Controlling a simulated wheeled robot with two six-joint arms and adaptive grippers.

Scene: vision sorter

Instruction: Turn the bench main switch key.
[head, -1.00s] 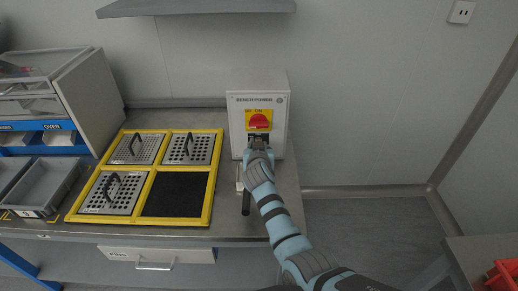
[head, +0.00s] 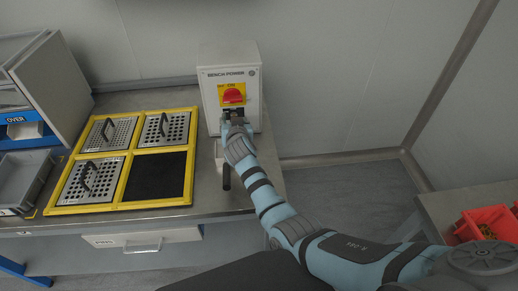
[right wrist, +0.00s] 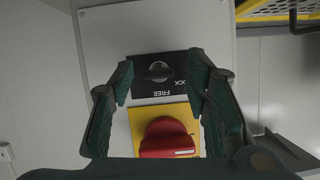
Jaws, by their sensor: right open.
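The bench power box (head: 250,100) is a light grey cabinet at the back right of the bench. On its front, a red rotary switch (head: 233,96) sits on a yellow plate, and it also shows in the right wrist view (right wrist: 168,138). Beside it in the right wrist view is a black plate marked FREE and LOCK, with a small dark key (right wrist: 158,70) in its middle. My right gripper (head: 235,118) is in front of the box just below the red switch. Its open fingers stand either side of the key, with visible gaps. My left gripper is out of view.
A yellow-framed tray (head: 122,180) with several handled perforated plates lies left of the box. A black-handled lever (head: 226,177) is on the bench below the box. Red bins (head: 485,222) stand on another surface at the right. The floor between is clear.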

